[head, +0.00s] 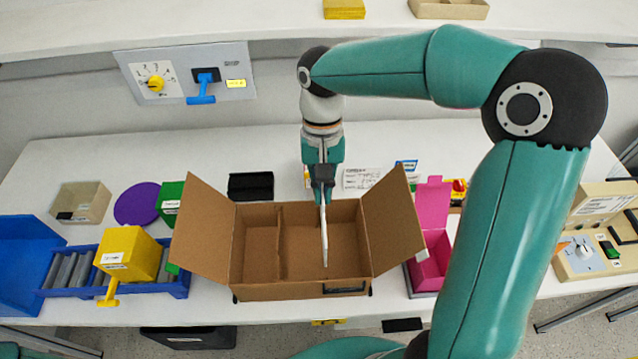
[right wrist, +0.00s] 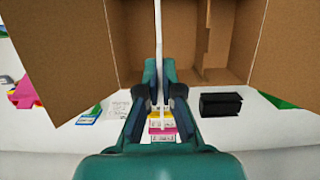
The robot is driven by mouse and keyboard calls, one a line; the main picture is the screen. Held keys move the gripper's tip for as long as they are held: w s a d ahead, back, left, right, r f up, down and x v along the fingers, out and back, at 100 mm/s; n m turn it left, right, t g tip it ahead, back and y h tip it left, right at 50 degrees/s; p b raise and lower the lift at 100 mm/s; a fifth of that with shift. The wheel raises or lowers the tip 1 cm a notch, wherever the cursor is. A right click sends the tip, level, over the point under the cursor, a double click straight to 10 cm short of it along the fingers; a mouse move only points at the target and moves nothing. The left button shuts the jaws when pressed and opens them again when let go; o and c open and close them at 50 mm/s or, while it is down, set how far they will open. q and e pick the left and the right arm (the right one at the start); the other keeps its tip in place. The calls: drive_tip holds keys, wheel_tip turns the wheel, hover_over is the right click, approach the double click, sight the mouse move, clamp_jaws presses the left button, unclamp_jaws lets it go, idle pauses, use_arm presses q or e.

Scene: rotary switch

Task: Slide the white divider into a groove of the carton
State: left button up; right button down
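The open brown carton (head: 252,292) stands on the white table with its side flaps spread. A brown partition (head: 281,240) splits its inside into a narrower left part and a wider right part. The thin white divider (head: 324,237) shows nearly edge-on over the wider right part; it also shows in the right wrist view (right wrist: 158,38). My right gripper (head: 323,190) is shut on the divider's upper end, above the carton's far wall. In the right wrist view its fingers (right wrist: 159,92) pinch the divider from both sides. How deep the divider's lower edge sits is unclear. My left gripper is not seen.
A pink box (head: 428,262) stands close to the carton's right flap. A yellow block (head: 128,254) on a blue roller tray (head: 180,284) is at the left. A black box (head: 251,186) lies behind the carton. My right arm spans the right side.

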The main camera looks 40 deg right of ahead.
drive_tip(key=shift+a, duration=0.1)
drive_tip(key=w+d+f+b+x, duration=0.1)
drive_tip(key=w+d+b+x, duration=0.1)
drive_tip(key=b+x, duration=1)
drive_tip(key=shift+w+a+f, duration=0.25)
drive_tip(key=shift+w+f, duration=0.05)
drive_tip(key=shift+f, duration=1.85)
drive_tip(key=c, duration=1.2)
unclamp_jaws()
drive_tip(key=shift+c, duration=0.2)
